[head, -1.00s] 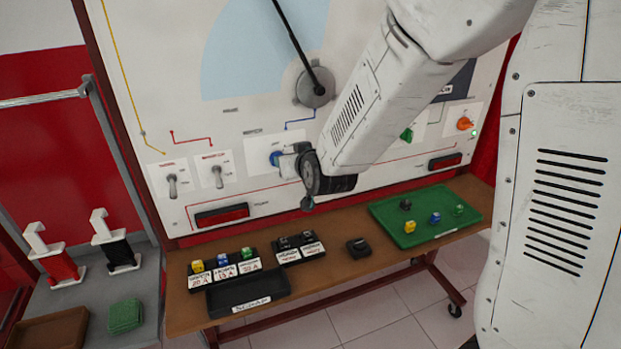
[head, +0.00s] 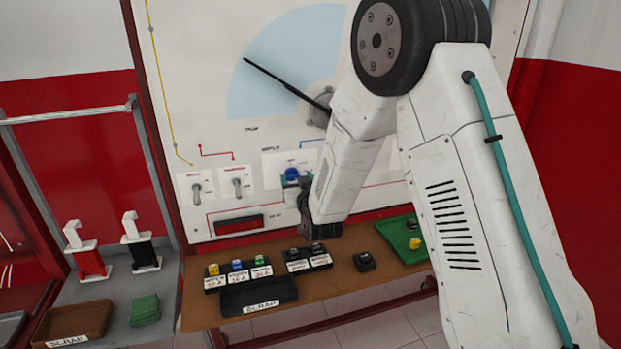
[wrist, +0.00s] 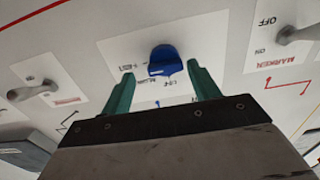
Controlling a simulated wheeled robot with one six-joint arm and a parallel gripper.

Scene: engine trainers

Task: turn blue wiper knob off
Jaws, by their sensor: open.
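The blue wiper knob (head: 291,174) sits on a white label plate on the upright trainer panel. In the wrist view the knob (wrist: 164,60) is near the centre, with small printed position labels around it that are hard to read. My gripper (wrist: 160,72) is open, its two green fingers on either side of the knob's lower part. I cannot tell whether they touch it. In the head view my gripper (head: 291,183) is partly hidden by the wrist. The black wiper arm (head: 285,85) points up and left across the pale blue fan.
Two toggle switches (head: 196,187) (head: 237,183) are left of the knob. A red-windowed block (head: 239,224) is below them. The brown bench carries a black scrap tray (head: 259,295), labelled small blocks and a green tray (head: 397,236). My arm covers the panel's right part.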

